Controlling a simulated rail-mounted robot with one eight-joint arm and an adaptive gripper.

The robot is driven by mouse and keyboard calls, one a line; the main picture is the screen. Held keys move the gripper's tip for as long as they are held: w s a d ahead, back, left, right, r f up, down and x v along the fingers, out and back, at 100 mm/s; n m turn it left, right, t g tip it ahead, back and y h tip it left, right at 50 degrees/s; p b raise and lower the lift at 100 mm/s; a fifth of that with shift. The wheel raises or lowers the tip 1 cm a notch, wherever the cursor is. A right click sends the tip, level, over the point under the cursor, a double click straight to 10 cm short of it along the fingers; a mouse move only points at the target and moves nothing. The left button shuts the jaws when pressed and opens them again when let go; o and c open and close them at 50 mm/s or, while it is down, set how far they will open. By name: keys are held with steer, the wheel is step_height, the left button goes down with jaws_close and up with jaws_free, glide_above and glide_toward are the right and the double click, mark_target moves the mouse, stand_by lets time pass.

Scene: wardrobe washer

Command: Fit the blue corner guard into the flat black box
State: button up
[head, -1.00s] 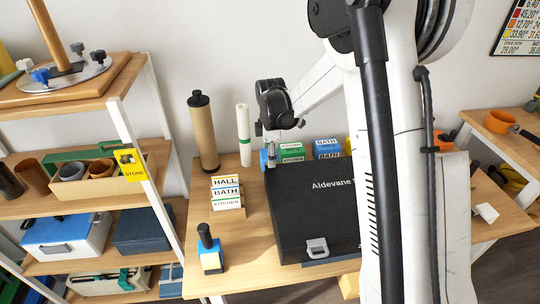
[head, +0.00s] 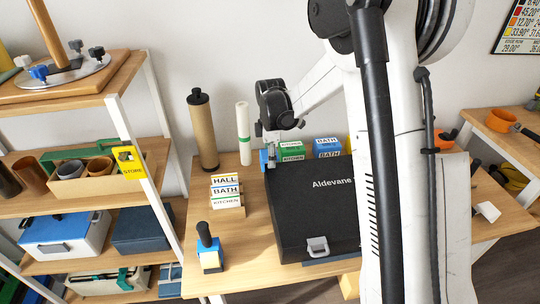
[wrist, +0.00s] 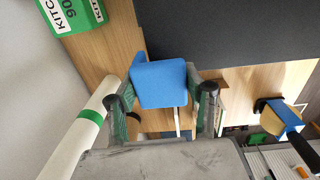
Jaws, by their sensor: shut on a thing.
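The flat black box (head: 305,205), marked "Aldevane", lies on the wooden table with a grey latch on its front edge. It looks closed; part of its right side is hidden behind my arm. My gripper (head: 269,156) is at the box's back left corner. In the wrist view my gripper (wrist: 163,112) is shut on the blue corner guard (wrist: 158,84), which sits between the two fingers. The guard (head: 263,160) shows in the head view beside that corner. In the wrist view it is close to the dark box (wrist: 230,30); I cannot tell whether they touch.
Green Kitchen (head: 291,151) and blue Bath (head: 327,147) boxes stand behind the black box. A brown cylinder (head: 203,135) and white roll (head: 243,133) stand at the back left. Stacked label blocks (head: 226,190) and a black-handled stamp (head: 209,250) stand left of the box.

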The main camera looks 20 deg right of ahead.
steer(key=shift+f+b, duration=1)
steer(key=shift+f, duration=0.35)
steer(key=shift+r, duration=0.25)
steer(key=shift+r+p, duration=0.8)
steer(key=shift+r, duration=0.5)
steer(key=shift+b, duration=0.55)
stand_by(1.3)
steer(key=shift+f+b, duration=1.15)
steer(key=shift+f, duration=0.35)
steer(key=o, duration=1)
